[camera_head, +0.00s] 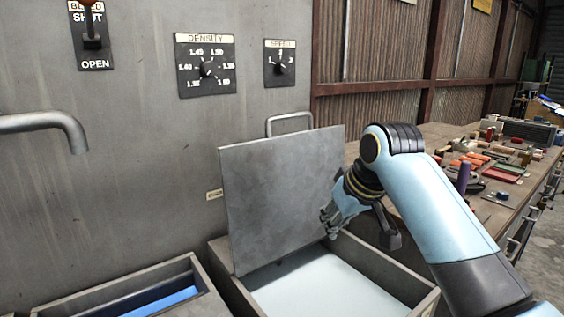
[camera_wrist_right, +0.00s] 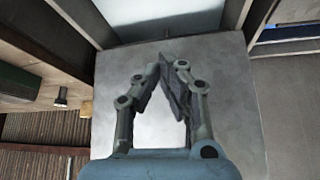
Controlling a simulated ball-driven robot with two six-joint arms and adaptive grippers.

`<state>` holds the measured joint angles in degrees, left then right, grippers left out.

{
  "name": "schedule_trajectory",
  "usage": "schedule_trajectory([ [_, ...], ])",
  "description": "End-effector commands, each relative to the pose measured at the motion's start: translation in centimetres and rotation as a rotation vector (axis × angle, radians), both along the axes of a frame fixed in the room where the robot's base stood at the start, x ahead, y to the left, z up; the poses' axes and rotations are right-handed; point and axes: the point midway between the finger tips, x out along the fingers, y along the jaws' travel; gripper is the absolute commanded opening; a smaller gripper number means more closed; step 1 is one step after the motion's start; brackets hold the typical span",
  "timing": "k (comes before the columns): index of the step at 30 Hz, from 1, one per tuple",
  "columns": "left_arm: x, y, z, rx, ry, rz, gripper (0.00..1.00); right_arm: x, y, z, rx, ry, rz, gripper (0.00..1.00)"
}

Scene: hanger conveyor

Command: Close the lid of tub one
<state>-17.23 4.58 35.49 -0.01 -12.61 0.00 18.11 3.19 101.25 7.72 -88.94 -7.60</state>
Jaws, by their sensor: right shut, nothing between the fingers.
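A grey square lid (camera_head: 275,195) with a bar handle (camera_head: 290,123) on its top edge stands raised, leaning near the wall, over an open grey tub (camera_head: 226,283) with pale liquid (camera_head: 335,285). I cannot read which tub is number one. My right gripper (camera_head: 328,226) is at the lid's lower right, above the tub; its fingers are shut and empty. In the right wrist view the gripper (camera_wrist_right: 163,65) is over the lid's grey face (camera_wrist_right: 228,115), with the pale liquid (camera_wrist_right: 155,15) beyond. Contact with the lid is not clear. My left gripper is out of view.
A second open tub (camera_head: 105,297) with blue liquid (camera_head: 165,301) is at lower left. A pipe spout (camera_head: 60,122) juts from the grey wall, which bears a density dial (camera_head: 206,66) and a speed dial (camera_head: 280,64). A cluttered workbench (camera_head: 430,170) stands at right, behind my arm.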

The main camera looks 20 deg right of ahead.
Motion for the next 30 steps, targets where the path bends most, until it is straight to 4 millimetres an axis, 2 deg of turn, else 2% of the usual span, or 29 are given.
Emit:
schedule_trajectory([
  [1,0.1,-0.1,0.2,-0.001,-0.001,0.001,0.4,3.5,0.7,4.1,0.014,-0.043,0.022,0.0],
  [3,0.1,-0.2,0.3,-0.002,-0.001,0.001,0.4,7.1,1.5,9.0,0.029,-0.083,0.055,0.0],
  [6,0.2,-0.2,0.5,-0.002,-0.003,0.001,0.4,10.9,2.7,15.9,0.043,-0.135,0.102,0.0],
  [9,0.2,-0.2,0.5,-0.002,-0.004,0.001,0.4,13.2,3.6,21.3,0.053,-0.172,0.141,0.0],
  [13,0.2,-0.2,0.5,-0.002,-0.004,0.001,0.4,14.8,4.4,26.0,0.058,-0.204,0.174,0.0],
  [16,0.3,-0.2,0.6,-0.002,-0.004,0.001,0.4,15.3,4.7,27.5,0.06,-0.214,0.185,0.0],
  [19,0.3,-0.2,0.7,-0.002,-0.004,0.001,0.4,15.8,4.9,27.3,0.06,-0.214,0.188,0.0],
  [30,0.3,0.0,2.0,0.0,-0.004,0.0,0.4,19.9,6.5,22.7,0.06,-0.213,0.188,0.0],
])
